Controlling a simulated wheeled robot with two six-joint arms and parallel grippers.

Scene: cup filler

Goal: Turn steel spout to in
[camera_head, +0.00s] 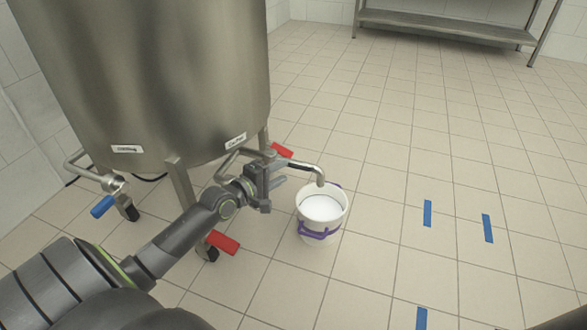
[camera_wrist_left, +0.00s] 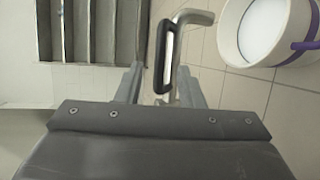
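The steel spout (camera_head: 305,167) is a bent pipe low on the tank's front. Its end turns down over a white bucket (camera_head: 305,222) of white liquid. My left gripper (camera_head: 277,182) is at the pipe, just left of the bend. In the left wrist view its two fingers (camera_wrist_left: 163,92) stand apart. The spout's bend (camera_wrist_left: 196,17) points toward the bucket (camera_wrist_left: 229,36) there. My right gripper is not in view.
The big steel tank (camera_head: 150,75) stands on legs with wheels. Another outlet with a blue handle (camera_head: 103,206) is at its left. Red handles (camera_head: 223,242) show near its legs. Blue tape strips (camera_head: 427,213) mark the tiled floor, which is clear at right. A steel shelf (camera_head: 440,25) stands behind.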

